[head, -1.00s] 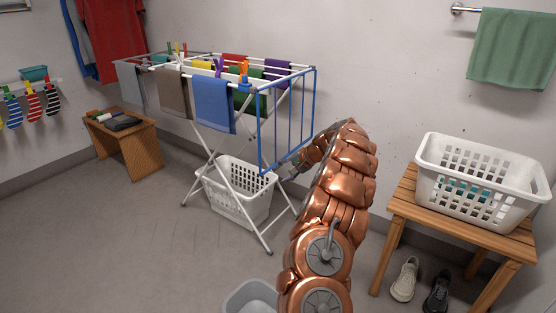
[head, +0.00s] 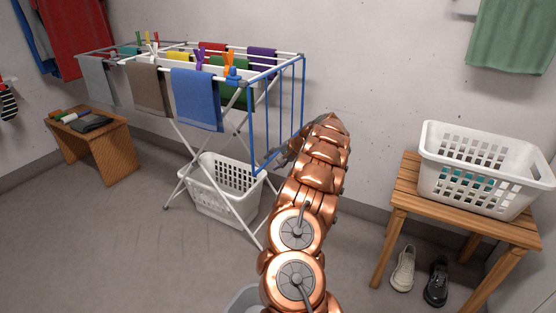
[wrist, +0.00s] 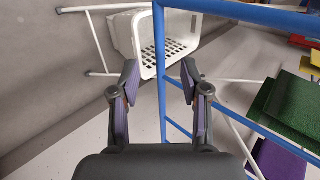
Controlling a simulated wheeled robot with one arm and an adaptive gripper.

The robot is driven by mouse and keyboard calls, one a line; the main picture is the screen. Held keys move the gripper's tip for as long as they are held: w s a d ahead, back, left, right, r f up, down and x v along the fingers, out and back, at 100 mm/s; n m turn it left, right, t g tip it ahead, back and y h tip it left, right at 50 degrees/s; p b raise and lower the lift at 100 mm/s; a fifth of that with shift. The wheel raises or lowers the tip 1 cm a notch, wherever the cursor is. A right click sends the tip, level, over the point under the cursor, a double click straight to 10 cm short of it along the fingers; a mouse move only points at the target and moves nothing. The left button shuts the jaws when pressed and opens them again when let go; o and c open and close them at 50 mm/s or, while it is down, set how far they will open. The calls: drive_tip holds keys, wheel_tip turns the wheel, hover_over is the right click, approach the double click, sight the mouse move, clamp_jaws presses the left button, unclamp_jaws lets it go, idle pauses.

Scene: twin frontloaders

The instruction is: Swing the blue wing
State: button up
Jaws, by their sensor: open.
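The blue wing (head: 250,130) is a barred frame hanging at the right end of the white drying rack (head: 180,135). In the wrist view one bar of the wing (wrist: 161,110) runs between my open fingers (wrist: 160,76), with a gap visible on each side. Another blue rail crosses the top of that view. In the head view my gripper (head: 277,160) is near the wing's lower edge, mostly hidden behind my copper arm. Contact with the bar cannot be told.
A white basket (head: 205,198) stands on the floor under the rack. Cloths hang on the rack, including a blue towel (head: 196,100). A wooden bench (head: 400,200) with another basket (head: 470,195) stands at right. The wall is close behind the wing.

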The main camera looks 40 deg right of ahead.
sight(262, 168)
drive_tip(key=shift+b+x, duration=0.65)
drive_tip(key=shift+x, duration=3.15)
clamp_jaws()
drive_tip(key=shift+s, duration=0.1)
drive_tip(key=s+d+b, duration=0.1)
drive_tip(key=s, duration=0.5)
drive_tip(key=shift+d+r, duration=0.35)
drive_tip(key=shift+d, duration=0.05)
